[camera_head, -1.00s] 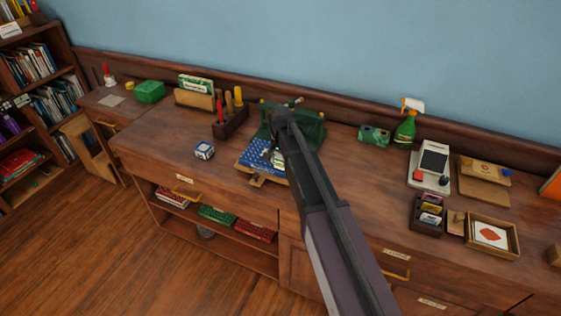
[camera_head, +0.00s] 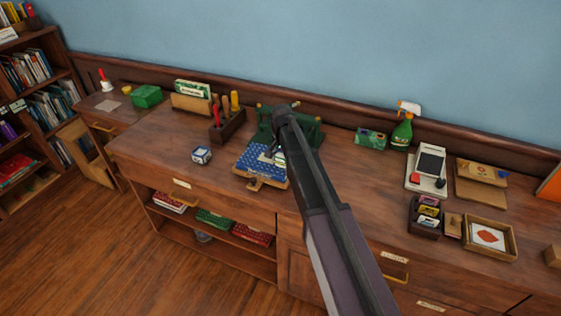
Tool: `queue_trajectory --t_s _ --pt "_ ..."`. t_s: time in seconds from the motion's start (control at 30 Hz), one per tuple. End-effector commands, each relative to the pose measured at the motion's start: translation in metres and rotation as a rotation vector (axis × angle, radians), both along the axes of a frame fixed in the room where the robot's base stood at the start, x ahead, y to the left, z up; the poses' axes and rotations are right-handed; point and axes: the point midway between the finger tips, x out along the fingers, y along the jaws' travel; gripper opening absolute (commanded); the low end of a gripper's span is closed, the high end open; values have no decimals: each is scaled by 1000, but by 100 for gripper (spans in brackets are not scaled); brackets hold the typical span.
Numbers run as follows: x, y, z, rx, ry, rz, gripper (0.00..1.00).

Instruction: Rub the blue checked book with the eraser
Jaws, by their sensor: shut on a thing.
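The blue checked book (camera_head: 257,163) lies on a small wooden stand at the front of a green metal device (camera_head: 262,131) on the long desk. My gripper (camera_head: 276,155) is over the right, rear part of the book, mostly hidden by my own arm. It is shut on a small pale thing, seemingly the eraser (camera_head: 280,160), of which only a sliver shows. The eraser is at or just above the cover; I cannot tell whether they touch.
A small blue and white box (camera_head: 201,155) stands left of the book. Behind it is a dark tool holder (camera_head: 227,126). A green spray bottle (camera_head: 403,131), a card reader (camera_head: 428,169) and a wooden tray (camera_head: 488,236) are at right. The desktop left of the book is mostly clear.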

Motion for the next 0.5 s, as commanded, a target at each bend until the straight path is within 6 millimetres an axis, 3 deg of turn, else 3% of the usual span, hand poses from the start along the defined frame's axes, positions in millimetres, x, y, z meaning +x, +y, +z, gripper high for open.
queue_trajectory --t_s 0.5 --pt "8 -3 -1 0 0 0 28"
